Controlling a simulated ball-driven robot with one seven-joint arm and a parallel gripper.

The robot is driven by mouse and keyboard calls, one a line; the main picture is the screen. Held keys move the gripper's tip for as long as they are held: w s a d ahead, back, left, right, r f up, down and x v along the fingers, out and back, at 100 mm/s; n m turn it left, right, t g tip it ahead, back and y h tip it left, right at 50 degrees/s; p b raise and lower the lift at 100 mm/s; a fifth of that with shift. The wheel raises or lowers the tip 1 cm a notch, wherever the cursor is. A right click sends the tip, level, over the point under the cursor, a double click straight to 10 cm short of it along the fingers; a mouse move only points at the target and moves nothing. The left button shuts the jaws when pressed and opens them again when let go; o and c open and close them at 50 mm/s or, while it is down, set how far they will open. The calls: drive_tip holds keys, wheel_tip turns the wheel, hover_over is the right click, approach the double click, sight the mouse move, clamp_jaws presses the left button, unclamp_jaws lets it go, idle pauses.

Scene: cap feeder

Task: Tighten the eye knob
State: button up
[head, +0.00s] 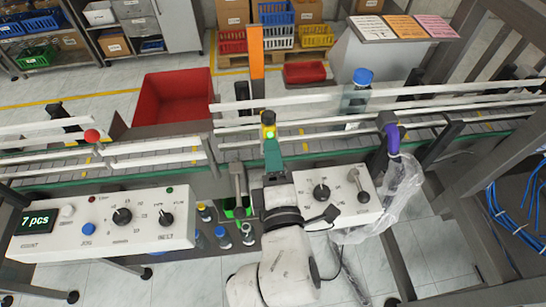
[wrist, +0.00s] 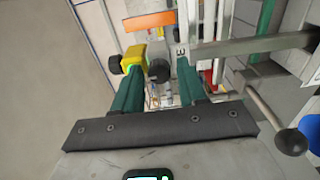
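The yellow sensor eye (head: 268,117) stands at the conveyor rail, with a lit green spot by it. My gripper (head: 272,146) reaches up to the eye from the near side. In the wrist view the teal fingers of my gripper (wrist: 160,78) stand apart. I cannot tell if the left finger touches the eye.
White guide rails (head: 160,147) run along the conveyor on both sides of my gripper. A bottle with a blue cap (head: 362,77) stands on the conveyor to the right. A control panel (head: 105,225) reads 7 pcs. A lever with a dark ball (wrist: 291,142) is close at right.

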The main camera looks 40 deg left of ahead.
drive_tip(key=shift+o, duration=0.9)
drive_tip(key=b+v, duration=0.1)
drive_tip(key=v, duration=1)
drive_tip(key=shift+b, duration=0.4)
drive_tip(key=shift+w, duration=0.1)
